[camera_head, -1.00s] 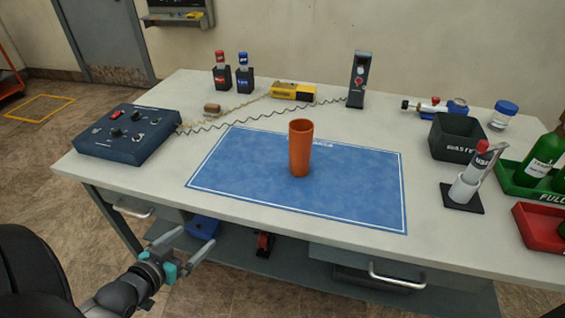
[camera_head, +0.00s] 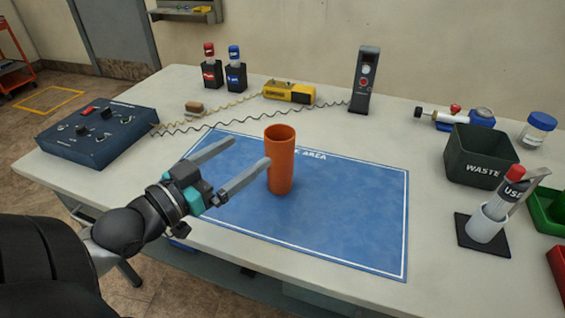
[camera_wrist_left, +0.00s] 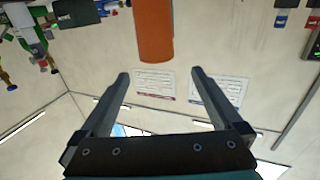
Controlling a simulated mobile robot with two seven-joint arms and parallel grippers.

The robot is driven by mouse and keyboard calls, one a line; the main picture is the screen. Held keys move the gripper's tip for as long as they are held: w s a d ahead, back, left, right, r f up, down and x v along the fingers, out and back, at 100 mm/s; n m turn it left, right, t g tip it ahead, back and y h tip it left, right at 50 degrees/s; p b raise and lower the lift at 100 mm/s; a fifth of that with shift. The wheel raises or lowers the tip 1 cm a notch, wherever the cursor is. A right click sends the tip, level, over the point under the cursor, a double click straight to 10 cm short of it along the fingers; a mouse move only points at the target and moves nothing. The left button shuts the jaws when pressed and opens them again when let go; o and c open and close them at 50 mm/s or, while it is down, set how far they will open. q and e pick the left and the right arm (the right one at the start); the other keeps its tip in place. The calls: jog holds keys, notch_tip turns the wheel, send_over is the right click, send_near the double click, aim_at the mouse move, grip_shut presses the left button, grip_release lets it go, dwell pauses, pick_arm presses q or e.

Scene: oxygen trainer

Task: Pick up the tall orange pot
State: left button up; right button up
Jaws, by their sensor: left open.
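The tall orange pot (camera_head: 281,162) stands upright on the blue work mat (camera_head: 340,225) near the middle of the table. My left gripper (camera_head: 248,158) is open and empty, to the left of the pot, with its fingers pointing towards it. One fingertip overlaps the pot's left edge in the head view; I cannot tell whether it touches. In the left wrist view the orange pot (camera_wrist_left: 154,30) is at the top, beyond the open fingertips of my left gripper (camera_wrist_left: 160,76), not between them. My right gripper is not in view.
A control box (camera_head: 98,135) stands on the table's left. A yellow device (camera_head: 289,92) and a dark upright device (camera_head: 364,80) stand behind the mat. A waste bin (camera_head: 478,160) and a syringe-like holder (camera_head: 487,222) are on the right. The mat around the pot is clear.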

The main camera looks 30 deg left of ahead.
pick_arm(q)
send_near(288, 130)
jog(key=shift+w+a+r+b, duration=0.1)
jog(key=shift+w+r+b, duration=0.3)
jog(key=shift+w, duration=1.6)
jog(key=shift+w+d+b, duration=0.25)
jog(key=shift+w+b, duration=0.05)
jog(key=shift+w, duration=0.3)
jog(key=shift+w+d+f, duration=0.1)
jog(key=shift+w+f, duration=0.05)
jog(key=shift+w, duration=0.15)
jog(key=shift+w+d+f+b, duration=0.15)
jog(key=shift+w+d+b, duration=0.15)
jog(key=shift+w, duration=0.3)
jog(key=shift+w+d+f+b, duration=0.15)
jog(key=shift+w+b, duration=0.25)
jog(key=shift+w, duration=0.25)
jog(key=shift+w+d, duration=0.15)
jog(key=shift+w, duration=0.85)
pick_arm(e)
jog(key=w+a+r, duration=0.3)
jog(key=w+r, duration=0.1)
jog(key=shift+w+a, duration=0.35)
pick_arm(q)
jog(key=shift+c, duration=0.2)
grip_shut()
